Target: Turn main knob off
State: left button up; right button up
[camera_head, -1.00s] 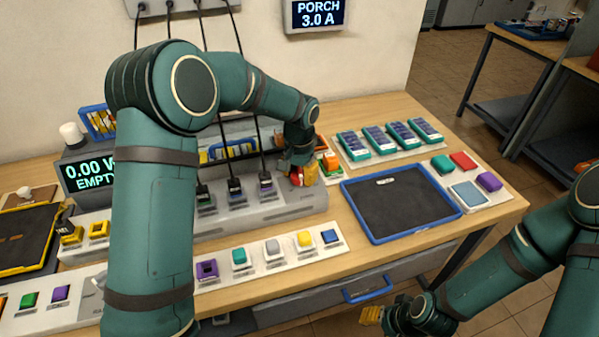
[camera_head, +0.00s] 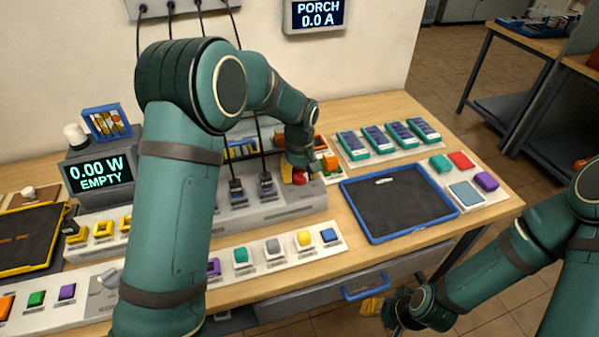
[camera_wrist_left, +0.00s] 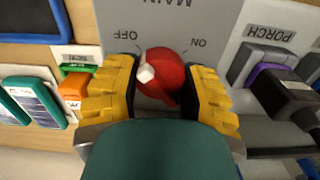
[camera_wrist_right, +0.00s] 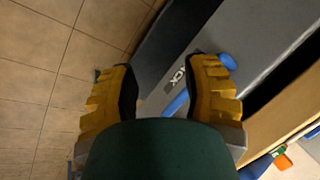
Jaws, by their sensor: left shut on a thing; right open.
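The red main knob (camera_wrist_left: 163,73) is on a grey panel marked MAIN, with OFF and ON labels, in the left wrist view. Its white pointer is turned towards the OFF label. My left gripper (camera_wrist_left: 160,90) has its yellow fingers on both sides of the knob and is shut on it. In the head view the knob (camera_head: 300,177) shows as a small red patch under my left gripper (camera_head: 298,168). My right gripper (camera_wrist_right: 165,85) is open and empty, in front of the bench drawer; it also shows in the head view (camera_head: 378,308).
The wall display (camera_head: 317,14) reads PORCH 0.0 A. A second display (camera_head: 97,177) reads 0.00 W EMPTY. Plugs with black cables stand beside the knob. A blue-rimmed tray (camera_head: 366,232) lies right of the knob, and a row of coloured blocks is in front.

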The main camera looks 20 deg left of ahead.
aim_at(300, 171)
pick_arm(q)
jog(key=shift+f+n, duration=0.1)
jog(key=shift+n, duration=0.4)
jog(key=o, duration=1)
notch_tip(300, 171, up, 12)
dwell(0.3)
